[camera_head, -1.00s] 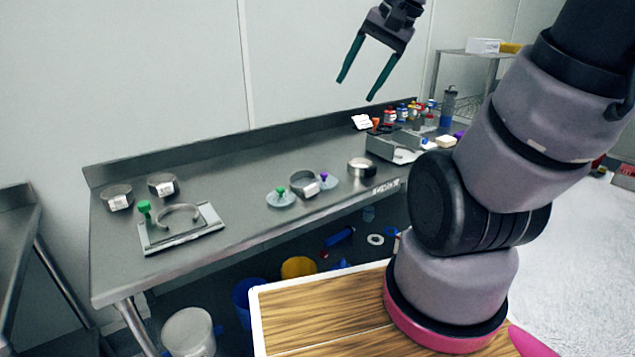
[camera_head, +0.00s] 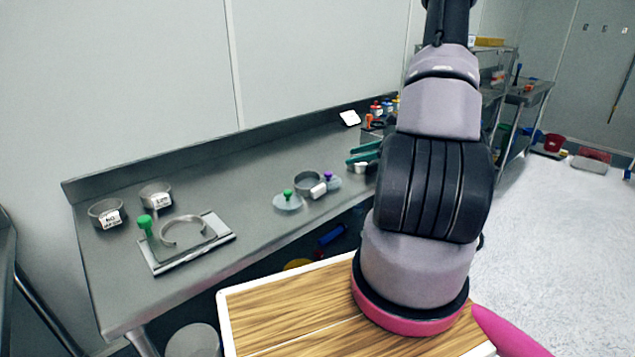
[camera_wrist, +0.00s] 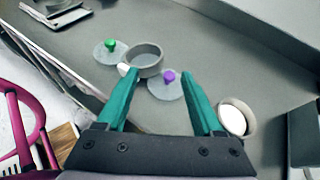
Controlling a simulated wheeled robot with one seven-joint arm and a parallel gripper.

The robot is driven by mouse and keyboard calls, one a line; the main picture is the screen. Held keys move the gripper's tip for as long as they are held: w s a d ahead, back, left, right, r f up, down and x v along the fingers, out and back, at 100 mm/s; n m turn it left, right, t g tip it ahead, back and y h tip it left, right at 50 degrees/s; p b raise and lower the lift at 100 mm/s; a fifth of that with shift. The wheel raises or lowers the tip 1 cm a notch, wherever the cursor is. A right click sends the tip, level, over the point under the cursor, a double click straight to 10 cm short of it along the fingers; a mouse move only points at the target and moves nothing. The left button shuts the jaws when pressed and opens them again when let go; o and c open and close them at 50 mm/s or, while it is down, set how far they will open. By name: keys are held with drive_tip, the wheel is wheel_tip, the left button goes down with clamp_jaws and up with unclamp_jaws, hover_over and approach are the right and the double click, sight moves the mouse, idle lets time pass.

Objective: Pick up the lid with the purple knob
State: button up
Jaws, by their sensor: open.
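The lid with the purple knob (camera_head: 333,182) lies on the metal table, a round grey disc with a purple knob on top. In the wrist view the purple-knob lid (camera_wrist: 166,90) shows just beyond and between my fingertips, apart from them. My gripper (camera_wrist: 158,76) is open and empty, with two green fingers. In the head view my gripper (camera_head: 357,156) reaches out from behind my arm, to the right of the lid. The rest of the gripper is hidden there by my arm.
A green-knob lid (camera_head: 287,202) and a grey ring (camera_head: 307,180) with a white label sit left of the purple-knob lid. A cup with white contents (camera_wrist: 236,117) stands to its right. A plate with a clamp (camera_head: 187,246) and two labelled rings are farther left.

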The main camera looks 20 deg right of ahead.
sight(329, 173)
drive_tip(key=f, duration=0.1)
drive_tip(key=d+f+m, duration=0.1)
drive_tip(key=f, duration=0.1)
drive_tip(key=f+m+t, duration=0.1)
drive_tip(key=shift+w+d+f+h, duration=0.15)
drive_tip(key=shift+w+d+h, duration=0.1)
drive_tip(key=shift+d+h, duration=0.1)
drive_tip(key=x, duration=0.5)
drive_tip(key=shift+w, duration=0.1)
drive_tip(key=x, duration=0.5)
drive_tip(key=shift+d+f, duration=0.1)
drive_tip(key=shift+f, duration=0.25)
clamp_jaws()
